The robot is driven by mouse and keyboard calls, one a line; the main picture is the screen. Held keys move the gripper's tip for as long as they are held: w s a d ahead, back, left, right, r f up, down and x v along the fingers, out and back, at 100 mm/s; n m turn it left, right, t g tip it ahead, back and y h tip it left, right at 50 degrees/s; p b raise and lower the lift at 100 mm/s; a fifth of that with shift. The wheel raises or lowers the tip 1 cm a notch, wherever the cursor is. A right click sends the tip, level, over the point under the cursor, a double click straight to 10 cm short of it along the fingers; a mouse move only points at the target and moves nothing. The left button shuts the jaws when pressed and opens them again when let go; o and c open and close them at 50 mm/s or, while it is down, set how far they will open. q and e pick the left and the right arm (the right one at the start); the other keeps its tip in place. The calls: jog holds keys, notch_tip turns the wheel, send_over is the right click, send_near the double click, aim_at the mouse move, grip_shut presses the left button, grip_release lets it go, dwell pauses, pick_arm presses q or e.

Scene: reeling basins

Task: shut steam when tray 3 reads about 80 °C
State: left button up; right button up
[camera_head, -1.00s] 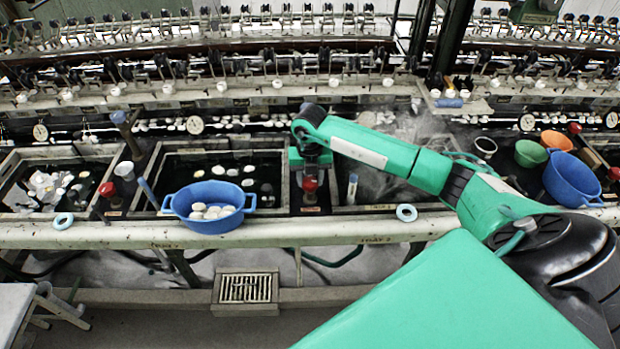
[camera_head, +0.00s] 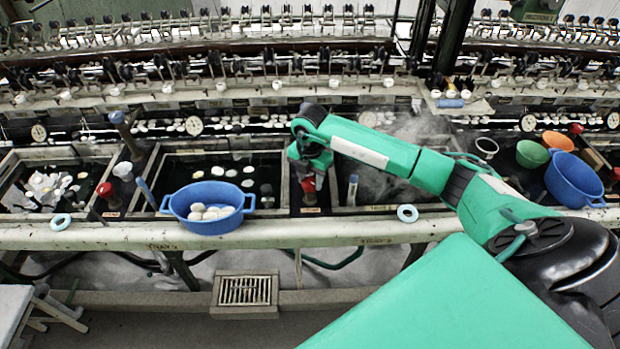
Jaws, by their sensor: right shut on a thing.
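My right arm reaches in from the right, and my right gripper (camera_head: 309,171) is shut on a red valve knob (camera_head: 308,185) on the divider between two trays. The gripper covers part of the knob. The tray right of it (camera_head: 377,209), its front label hard to read, has steam rising over dark water. A thermometer (camera_head: 352,190) with a blue top stands at its left side; its reading is too small to tell. My arm hides part of this tray. A round dial (camera_head: 194,125) stands behind the tray to the left; its reading is unclear. My left gripper is out of view.
A blue basin of cocoons (camera_head: 209,224) sits at the front of the left tray. Another red knob (camera_head: 106,190) is further left. Blue, green and orange bowls (camera_head: 573,180) stand at the right.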

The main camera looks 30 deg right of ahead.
aim_at(310, 181)
dwell(0.4)
jog(key=o, duration=1)
jog(key=shift+c, duration=0.2)
jog(key=shift+r, duration=0.1)
notch_tip(310, 181, up, 14)
jog(key=b, duration=0.3)
jog(key=shift+f, duration=0.2)
